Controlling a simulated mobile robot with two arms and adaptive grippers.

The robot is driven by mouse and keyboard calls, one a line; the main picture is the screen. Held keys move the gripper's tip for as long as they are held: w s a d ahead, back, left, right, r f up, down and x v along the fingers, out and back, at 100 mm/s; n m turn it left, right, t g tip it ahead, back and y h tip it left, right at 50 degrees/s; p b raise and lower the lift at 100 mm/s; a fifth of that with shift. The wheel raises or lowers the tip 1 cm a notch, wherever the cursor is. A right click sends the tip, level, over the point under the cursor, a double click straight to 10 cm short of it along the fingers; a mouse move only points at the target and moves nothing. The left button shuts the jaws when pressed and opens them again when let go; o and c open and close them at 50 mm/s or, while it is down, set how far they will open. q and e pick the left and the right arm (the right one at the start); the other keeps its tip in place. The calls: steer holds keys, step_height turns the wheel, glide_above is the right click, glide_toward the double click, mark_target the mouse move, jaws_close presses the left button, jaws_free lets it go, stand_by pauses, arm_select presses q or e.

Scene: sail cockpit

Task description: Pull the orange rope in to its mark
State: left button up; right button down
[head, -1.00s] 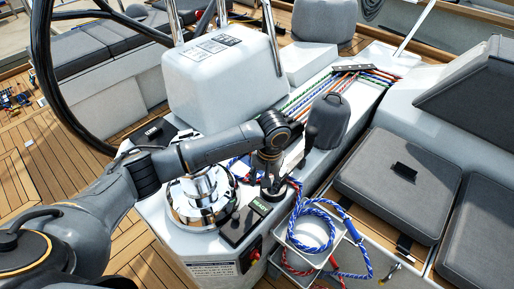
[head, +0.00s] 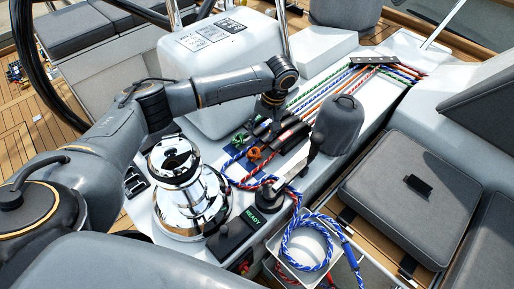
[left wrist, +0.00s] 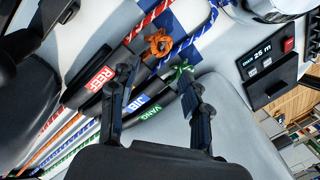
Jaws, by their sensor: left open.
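The orange rope (head: 335,92) runs beside green, blue and red ropes along the pale deck to the row of clutches. An orange knotted tail (head: 254,153) lies just in front of the clutches; it also shows in the left wrist view (left wrist: 158,44). My left gripper (head: 268,106) hangs over the clutches. In the left wrist view its fingers (left wrist: 157,74) are apart and empty, around the JIB clutch (left wrist: 135,103) in the picture, close to the orange knot. I cannot make out a mark on the rope. My right gripper is out of view.
A chrome winch (head: 185,190) stands left of the clutches. A winch handle (head: 318,138) sticks up beside a grey padded cover (head: 340,122). A panel (head: 245,222) reads READY. Blue rope (head: 310,243) lies coiled in a tray. REEF (left wrist: 98,77) and VANG clutches flank JIB.

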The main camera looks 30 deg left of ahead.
arm_select(q)
glide_above(255, 152)
steer(key=f, duration=0.3)
steer(key=d+f, duration=0.1)
steer(key=f, duration=0.1)
steer(key=shift+w+f, duration=0.1)
steer(key=shift+f, duration=0.15)
steer(key=f, duration=0.4)
steer(key=shift+a+f, duration=0.2)
steer(key=shift+a, duration=0.2)
steer(key=shift+a+f, duration=0.1)
steer(key=shift+f, duration=0.65)
steer(key=shift+c, duration=0.2)
jaws_close()
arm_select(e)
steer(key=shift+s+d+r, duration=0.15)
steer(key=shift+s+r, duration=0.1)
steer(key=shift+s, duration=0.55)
